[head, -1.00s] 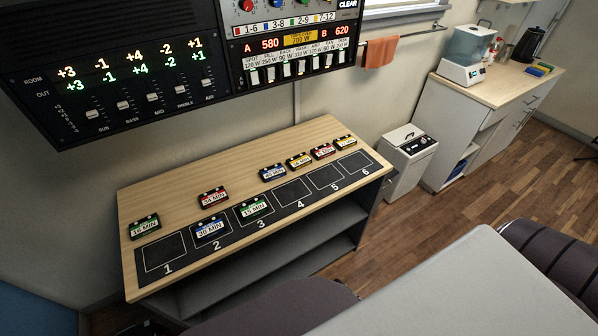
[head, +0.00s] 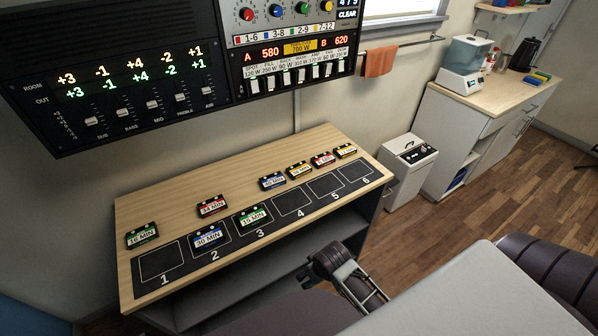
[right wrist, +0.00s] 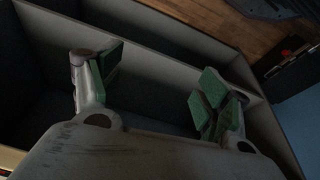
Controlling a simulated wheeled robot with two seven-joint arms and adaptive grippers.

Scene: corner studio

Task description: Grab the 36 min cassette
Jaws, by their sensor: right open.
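Several small cassettes lie on the wooden bench top. A red one (head: 212,206) sits behind slot 2; its small label looks like 34 or 36 MIN and I cannot read it surely. A green one (head: 142,235) lies behind slot 1. A blue 30 MIN cassette (head: 209,237) is in slot 2 and a green 15 MIN one (head: 254,217) in slot 3. My right gripper (right wrist: 160,75) is open with nothing between its pads. In the head view my right arm is low at the bench's front, apart from the cassettes. My left gripper is out of view.
A blue (head: 272,181), a yellow (head: 299,170), a red (head: 323,159) and another yellow cassette (head: 346,151) lie along the back right. Control panels (head: 120,75) hang above the bench (head: 160,207). A grey table (head: 475,290) stands at the lower right.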

